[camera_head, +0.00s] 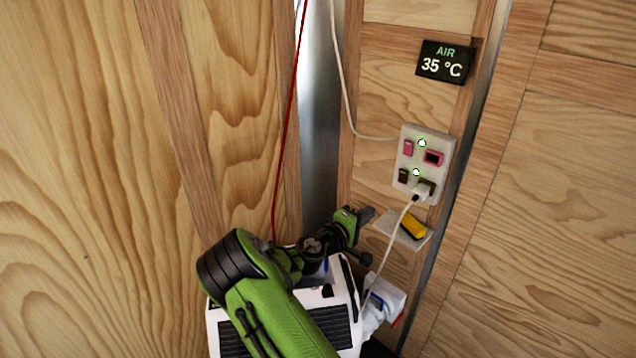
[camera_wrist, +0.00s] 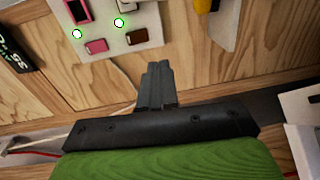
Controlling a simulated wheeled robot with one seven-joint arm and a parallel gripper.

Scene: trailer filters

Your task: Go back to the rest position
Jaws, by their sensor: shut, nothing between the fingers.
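My gripper (camera_head: 365,214) is at the end of my green arm in the head view, near the wall below and left of a white switch panel (camera_head: 425,165). In the wrist view my gripper (camera_wrist: 157,68) has its two dark fingers together, with nothing between them. The switch panel (camera_wrist: 100,22) shows beyond the fingertips in the wrist view, with two green lights and pink and brown switches. The gripper appears apart from the panel. Part of my arm hides the top of a white box below it.
A white box (camera_head: 338,312) with dark grilles stands under my arm. A small shelf (camera_head: 408,238) with a yellow object (camera_head: 413,226) is right of my gripper. A white plug sits in the panel, with its cable hanging down. A display (camera_head: 445,63) reads AIR 35 °C. Wooden walls surround the corner.

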